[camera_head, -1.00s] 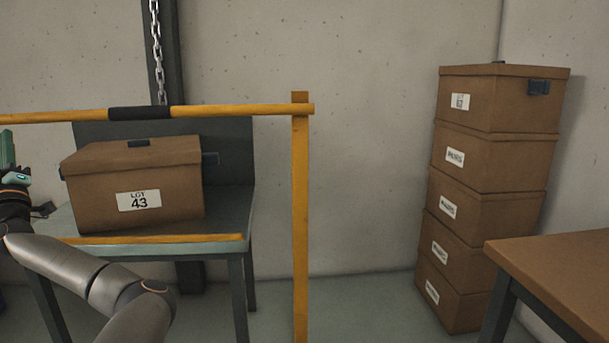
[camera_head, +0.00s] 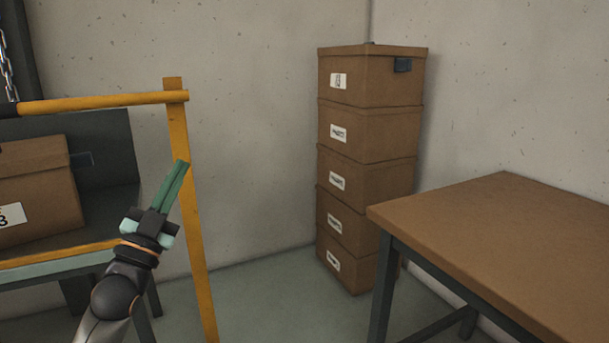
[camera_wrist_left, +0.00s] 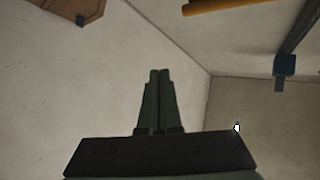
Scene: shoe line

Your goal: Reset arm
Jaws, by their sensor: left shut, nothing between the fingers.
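My left gripper (camera_head: 178,180) is raised in front of the yellow rail frame in the head view, its green fingers pointing up and to the right. The fingers are shut together with nothing between them. In the left wrist view the shut fingers (camera_wrist_left: 159,100) stand side by side against the pale wall. My right gripper is in none of the views.
A yellow rail frame (camera_head: 190,220) stands at the left, with a labelled box (camera_head: 45,185) on a bench behind it. A stack of several brown boxes (camera_head: 365,180) stands in the corner. A brown-topped table (camera_head: 500,240) is at the right. Open floor lies between.

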